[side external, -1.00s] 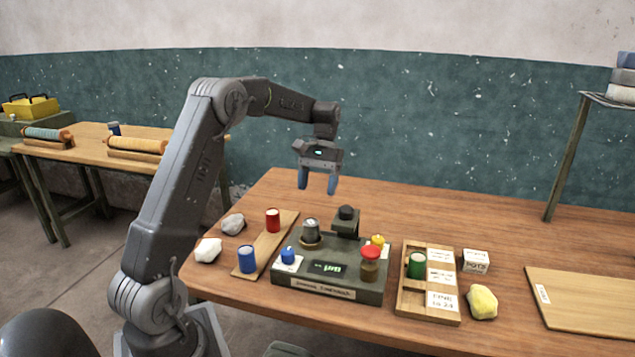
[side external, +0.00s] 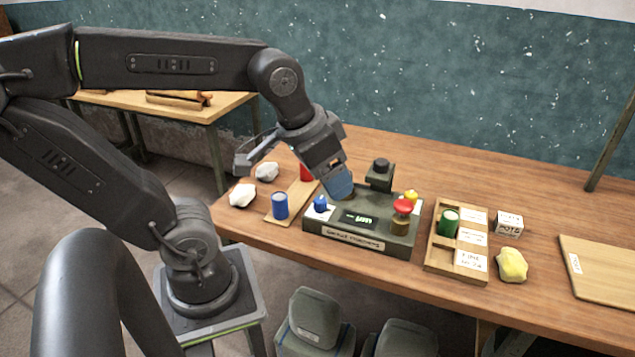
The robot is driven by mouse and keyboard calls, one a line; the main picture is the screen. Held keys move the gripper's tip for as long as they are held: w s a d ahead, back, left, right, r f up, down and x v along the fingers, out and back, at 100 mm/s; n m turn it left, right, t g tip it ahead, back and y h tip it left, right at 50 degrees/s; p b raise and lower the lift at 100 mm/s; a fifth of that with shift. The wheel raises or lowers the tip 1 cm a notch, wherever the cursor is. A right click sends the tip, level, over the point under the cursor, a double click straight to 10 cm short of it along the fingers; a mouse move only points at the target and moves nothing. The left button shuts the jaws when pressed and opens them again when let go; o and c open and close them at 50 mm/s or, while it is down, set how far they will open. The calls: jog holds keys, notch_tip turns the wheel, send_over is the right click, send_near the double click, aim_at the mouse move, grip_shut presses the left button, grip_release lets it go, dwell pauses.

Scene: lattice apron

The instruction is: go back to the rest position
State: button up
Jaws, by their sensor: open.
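My gripper (side external: 339,184) is in the middle of the side external view, pointing down over the back left of the dark green device (side external: 312,225). Its blue fingertip pads overlap in this view, and I see nothing held between them. It hides the back left part of the device and part of the red cylinder (side external: 306,172). I cannot tell how far above the device the fingertips are.
A blue cylinder (side external: 280,206) stands on a wooden board left of the device, with pale stones (side external: 243,195) beside it. To the right are a wooden tray (side external: 436,262) with a green cylinder (side external: 449,223), a white box (side external: 509,223), a yellow lump (side external: 512,265) and a flat board (side external: 605,272).

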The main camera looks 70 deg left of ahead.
jog(key=shift+s+d+f+m+t, duration=0.2)
jog(key=shift+s+d+f, duration=0.1)
jog(key=shift+s, duration=0.2)
jog(key=shift+s+d+f+m+t, duration=0.1)
jog(key=shift+s+d+f+t, duration=0.15)
jog(key=shift+s, duration=0.25)
